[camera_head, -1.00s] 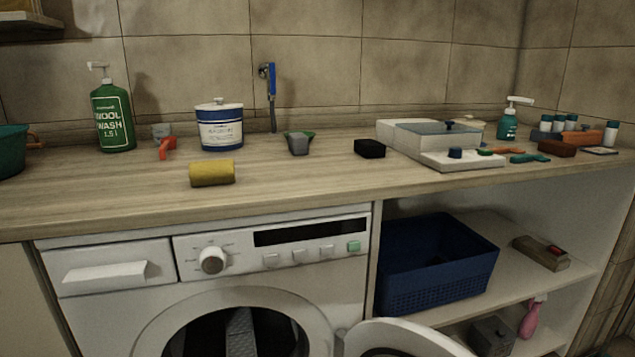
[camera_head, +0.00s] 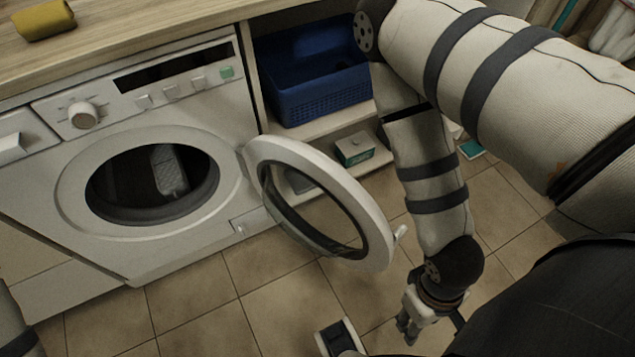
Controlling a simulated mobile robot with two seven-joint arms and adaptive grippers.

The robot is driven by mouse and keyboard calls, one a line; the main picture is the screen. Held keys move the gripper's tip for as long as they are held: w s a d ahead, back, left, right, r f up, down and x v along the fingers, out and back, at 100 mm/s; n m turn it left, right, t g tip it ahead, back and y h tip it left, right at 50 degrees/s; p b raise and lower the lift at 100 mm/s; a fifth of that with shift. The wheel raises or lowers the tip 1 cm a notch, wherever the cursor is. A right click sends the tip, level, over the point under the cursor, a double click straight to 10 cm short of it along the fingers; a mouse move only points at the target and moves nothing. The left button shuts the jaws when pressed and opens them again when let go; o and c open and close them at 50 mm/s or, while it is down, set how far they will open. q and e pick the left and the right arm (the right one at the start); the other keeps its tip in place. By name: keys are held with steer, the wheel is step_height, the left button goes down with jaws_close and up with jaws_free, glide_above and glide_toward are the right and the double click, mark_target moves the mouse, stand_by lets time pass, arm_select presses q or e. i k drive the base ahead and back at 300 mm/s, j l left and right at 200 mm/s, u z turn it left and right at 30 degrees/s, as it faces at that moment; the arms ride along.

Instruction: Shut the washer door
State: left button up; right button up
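The white front-loading washer (camera_head: 150,262) stands under the counter, with its round drum opening facing me. Its round door (camera_head: 378,215), a white ring with a dark glass middle, stands wide open, hinged at the right of the opening. A small white catch (camera_head: 401,233) juts from its free edge. A grey ribbed item (camera_head: 168,168) shows in the dark drum. My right gripper (camera_head: 406,330) points down, to the right of and below the door, apart from it. Its fingers look small, so whether they are open is unclear.
A blue basket (camera_head: 320,95) sits on the shelf right of the washer, with a green-and-white box (camera_head: 354,148) below. A yellow sponge (camera_head: 45,22) lies on the counter (camera_head: 130,22). The tiled floor (camera_head: 200,310) before the washer is largely clear.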

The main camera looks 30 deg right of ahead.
mark_target(378, 241)
steer(key=l+u, duration=0.3)
steer(key=l, duration=0.2)
steer(key=l+u, duration=0.3)
steer(key=l, duration=0.2)
steer(key=l+u, duration=0.3)
steer(key=l, duration=0.2)
steer(key=k+l+u, duration=0.15)
steer(key=l+u, duration=0.2)
steer(key=k+l+u, duration=0.15)
steer(key=l+u, duration=0.15)
steer(key=l, duration=0.25)
steer(key=k+j+z, duration=0.1)
steer(key=k+z, duration=0.75)
steer(key=i+l, duration=0.05)
steer(key=i, duration=0.05)
